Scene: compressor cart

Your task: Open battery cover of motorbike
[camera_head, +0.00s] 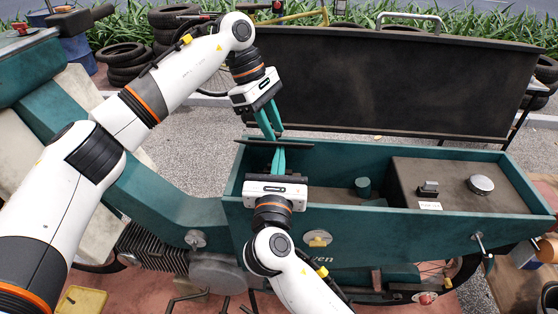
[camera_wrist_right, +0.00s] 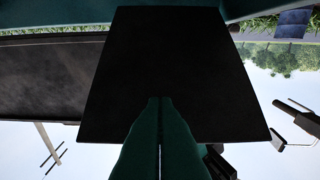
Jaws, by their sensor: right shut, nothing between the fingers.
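A thin dark plate (camera_head: 273,142), which looks like the battery cover, shows nearly edge-on at the left end of the teal box (camera_head: 400,222). In the right wrist view the plate (camera_wrist_right: 180,70) is a broad dark panel in front of my fingers. My right gripper (camera_head: 279,152) is shut and empty, its tips close against or just under the plate; I cannot tell whether they touch. My left gripper (camera_head: 275,134) is above and behind the plate, its teal fingers slightly apart. Whether they touch the plate is unclear.
The box's brown panel (camera_head: 455,182) carries a small switch (camera_head: 428,188) and a round silver knob (camera_head: 481,184). A small teal cylinder (camera_head: 363,186) stands inside the box. A large dark panel (camera_head: 400,85) rises behind. Tyres (camera_head: 125,60) are stacked at the back left.

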